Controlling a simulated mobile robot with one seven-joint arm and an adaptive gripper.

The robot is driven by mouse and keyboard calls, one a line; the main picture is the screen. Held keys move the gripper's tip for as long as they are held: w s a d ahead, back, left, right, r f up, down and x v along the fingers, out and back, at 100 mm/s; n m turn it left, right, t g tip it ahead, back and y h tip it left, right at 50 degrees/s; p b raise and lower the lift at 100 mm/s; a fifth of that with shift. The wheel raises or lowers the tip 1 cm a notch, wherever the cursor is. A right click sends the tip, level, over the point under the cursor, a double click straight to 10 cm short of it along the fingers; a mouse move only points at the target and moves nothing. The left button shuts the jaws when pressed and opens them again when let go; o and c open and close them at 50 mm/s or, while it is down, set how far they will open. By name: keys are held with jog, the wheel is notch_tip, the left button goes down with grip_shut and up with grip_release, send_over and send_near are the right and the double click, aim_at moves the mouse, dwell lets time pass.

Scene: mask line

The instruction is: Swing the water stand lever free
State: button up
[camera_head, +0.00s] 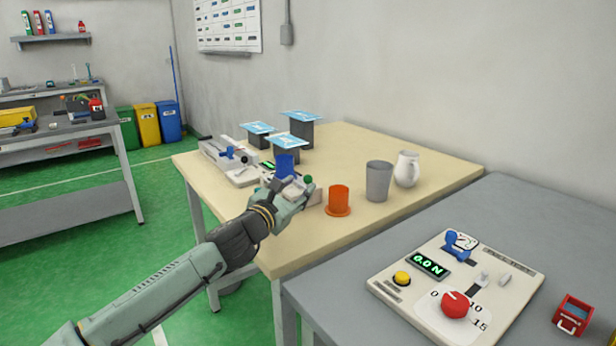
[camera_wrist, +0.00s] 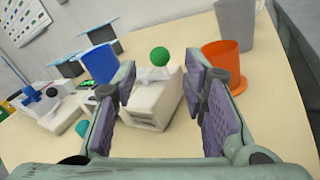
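The water stand (camera_head: 312,196) is a cream box near the front edge of the beige table, partly hidden behind my gripper in the head view. It also shows in the wrist view (camera_wrist: 158,100), ahead of my fingers. A green ball knob (camera_wrist: 160,56), which looks like the end of the lever, stands at its top; the head view shows it too (camera_head: 308,180). The lever's shaft is hard to make out. My gripper (camera_wrist: 160,86) is open and empty, its purple pads spread to either side of the box and knob in the picture. I cannot tell any contact.
An orange flanged cup (camera_head: 339,198), a grey cup (camera_head: 377,182) and a white jug (camera_head: 407,170) are to the right. Mask stacks (camera_head: 287,142) and a white device (camera_head: 228,160) lie behind left. A test panel (camera_head: 455,285) sits on the grey table.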

aim_at(306, 181)
jog(key=p+x, duration=0.1)
jog(key=x, duration=0.5)
jog(key=shift+w+d, duration=0.1)
jog(key=shift+w, duration=0.05)
grip_shut()
dwell(0.4)
